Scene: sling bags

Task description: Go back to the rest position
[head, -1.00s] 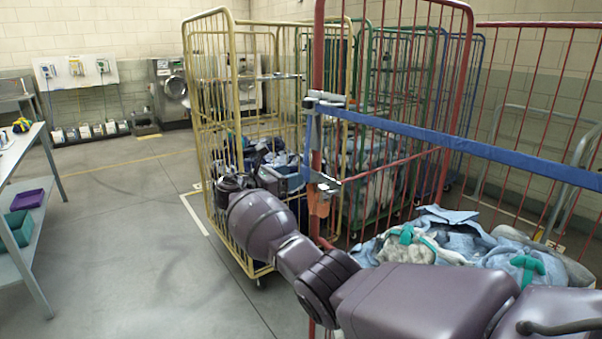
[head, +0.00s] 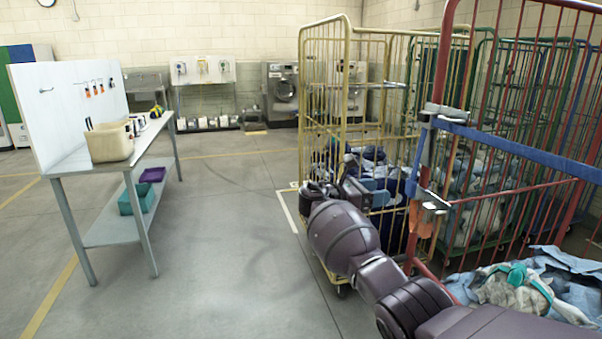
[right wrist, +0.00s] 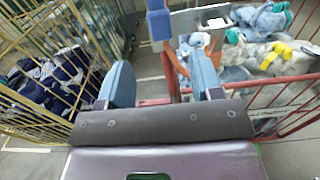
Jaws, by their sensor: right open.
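My right gripper (head: 348,190) reaches out at the middle right of the head view, in front of the yellow cage trolley (head: 345,90). In the right wrist view its two blue-grey fingers (right wrist: 160,80) stand wide apart with nothing held. A red post with the end of the blue strap (head: 520,150) shows beyond and between them. My left gripper is not in view.
The red cage trolley (head: 443,70) holds bagged laundry (head: 520,285) close by my right arm. A metal buckle (head: 432,203) with an orange tab hangs at its post. A table (head: 75,165) with a beige bin (head: 109,143) stands left. The floor between is clear.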

